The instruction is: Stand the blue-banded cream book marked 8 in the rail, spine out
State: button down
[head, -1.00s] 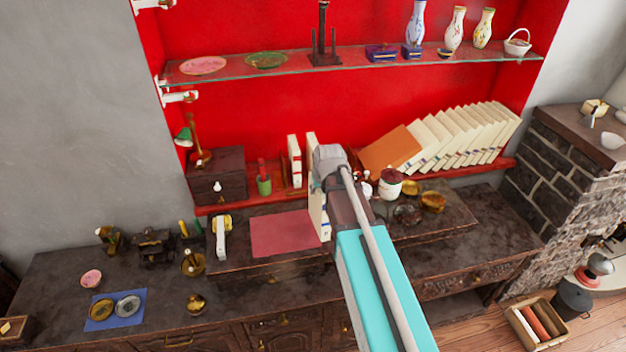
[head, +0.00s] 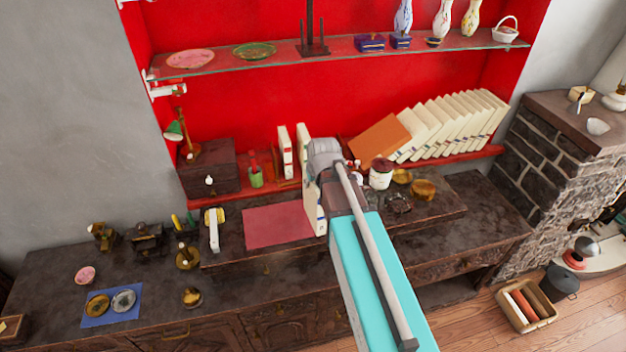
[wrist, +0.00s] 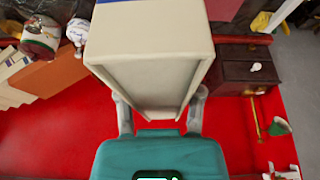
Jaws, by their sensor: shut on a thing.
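My gripper (head: 318,165) is shut on a tall cream book (head: 313,205), which it holds upright above the dark sideboard, beside the red mat's right edge. A bluish mark shows low on the book. In the wrist view the book (wrist: 150,55) fills the middle between my fingers (wrist: 160,108), with a strip of blue at its top edge. The number 8 is not readable. Left of the held book, another cream book (head: 285,152) with a reddish band stands on the red ledge. Brown wood beside its base may be the rail (head: 294,183); my gripper and the held book hide part of that area.
Leaning cream books (head: 450,125) and an orange panel (head: 380,140) fill the ledge's right. A small drawer chest (head: 210,172) and green cup (head: 256,178) stand left. A jar (head: 381,174) and brass bowls (head: 423,189) are right of my gripper. The red mat (head: 275,226) is bare.

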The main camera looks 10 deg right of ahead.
aim_at(313, 207)
notch_tip(313, 207, down, 11)
jog(key=b, duration=1.1)
jog(key=shift+f, duration=0.2)
jog(key=shift+a, duration=0.15)
